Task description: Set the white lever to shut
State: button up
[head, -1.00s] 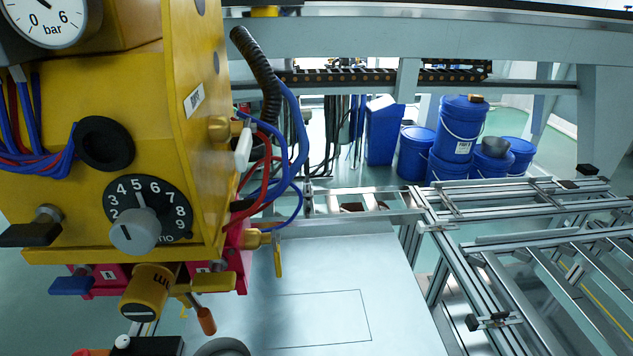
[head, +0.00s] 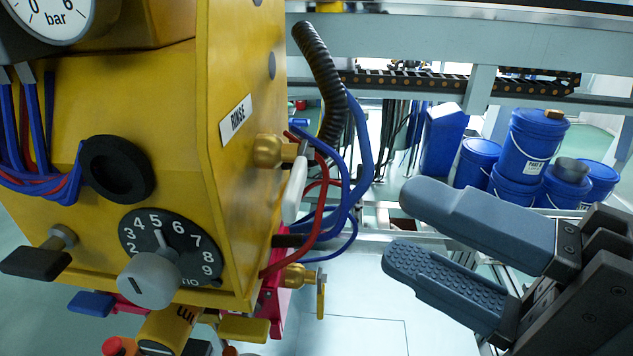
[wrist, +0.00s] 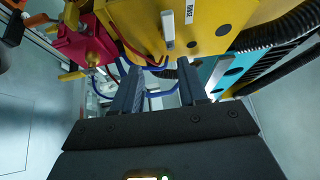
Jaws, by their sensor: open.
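The white lever (head: 295,190) hangs nearly upright from a brass valve (head: 268,151) on the right side of the yellow panel box, below the RINSE label (head: 235,118). Its lower end points down. It also shows in the wrist view (wrist: 168,28), near the top, beside the label. My gripper (head: 396,224) is open and empty, to the right of the lever and a little lower, with clear space between them. In the wrist view its fingers (wrist: 159,68) reach up below the lever in the picture. Nothing is between the fingertips that I can make out.
Blue and red hoses (head: 352,180) and a black corrugated hose (head: 325,70) run close behind and right of the lever. A lower brass valve with a yellow handle (head: 320,300) sits below. A black dial (head: 170,250) is on the front face. Blue buckets (head: 527,145) stand far back.

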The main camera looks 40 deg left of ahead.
aim_at(301, 193)
jog(key=s+a+g, duration=0.1)
jog(key=a, duration=0.1)
jog(key=s+a+r+n+g, duration=0.1)
jog(key=a, duration=0.2)
jog(key=s+a+r+n+p, duration=0.1)
jog(key=a, duration=0.2)
jog(key=shift+s+r+g+h, duration=0.1)
jog(key=shift+s+g+h, duration=0.05)
jog(key=shift+g+h, duration=0.25)
grip_shut()
